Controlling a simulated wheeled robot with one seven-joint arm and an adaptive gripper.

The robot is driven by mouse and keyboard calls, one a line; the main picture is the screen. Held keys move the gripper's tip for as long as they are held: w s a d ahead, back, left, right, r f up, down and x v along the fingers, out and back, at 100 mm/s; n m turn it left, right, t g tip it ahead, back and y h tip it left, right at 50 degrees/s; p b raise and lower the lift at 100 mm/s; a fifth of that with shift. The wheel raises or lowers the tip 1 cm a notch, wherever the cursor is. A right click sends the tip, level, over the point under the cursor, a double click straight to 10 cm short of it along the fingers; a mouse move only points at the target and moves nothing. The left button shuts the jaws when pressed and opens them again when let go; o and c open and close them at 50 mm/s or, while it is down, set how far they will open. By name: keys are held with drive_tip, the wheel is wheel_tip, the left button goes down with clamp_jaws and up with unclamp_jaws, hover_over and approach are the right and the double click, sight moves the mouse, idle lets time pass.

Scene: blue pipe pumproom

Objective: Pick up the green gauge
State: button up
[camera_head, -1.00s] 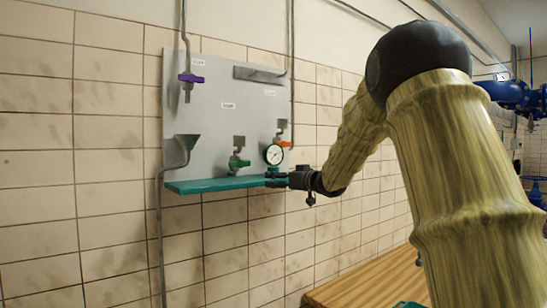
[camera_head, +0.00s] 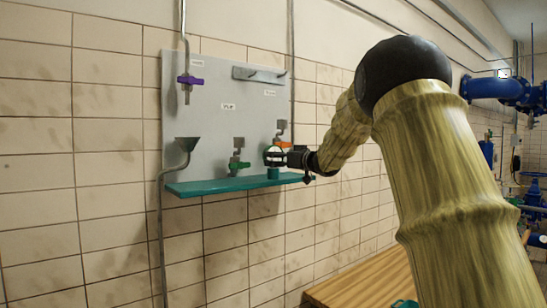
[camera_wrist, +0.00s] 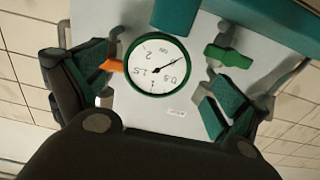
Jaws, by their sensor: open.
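The green gauge (camera_wrist: 157,65) has a round white dial with a green rim and appears upside down in the wrist view. In the head view, the gauge's teal base (camera_head: 273,174) stands on the teal shelf (camera_head: 235,184), and my gripper hides part of its dial. My gripper (camera_wrist: 157,92) is open, with one finger on each side of the dial in the wrist view. In the head view my gripper (camera_head: 284,157) reaches in from the right at dial height. I cannot tell whether the fingers touch the gauge.
A grey panel (camera_head: 215,110) stands behind the shelf. A green-handled valve (camera_head: 238,163) is left of the gauge, and an orange handle (camera_wrist: 111,65) is close beside it. A purple valve (camera_head: 190,80) and a funnel (camera_head: 187,144) are farther left. A wooden bench (camera_head: 370,280) is below.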

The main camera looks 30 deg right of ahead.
drive_tip(key=shift+w+f+p, duration=0.15)
drive_tip(key=shift+w+p, duration=1.15)
drive_tip(key=shift+w, duration=1.15)
drive_tip(key=c, duration=1.2)
drive_tip(key=shift+c, duration=0.2)
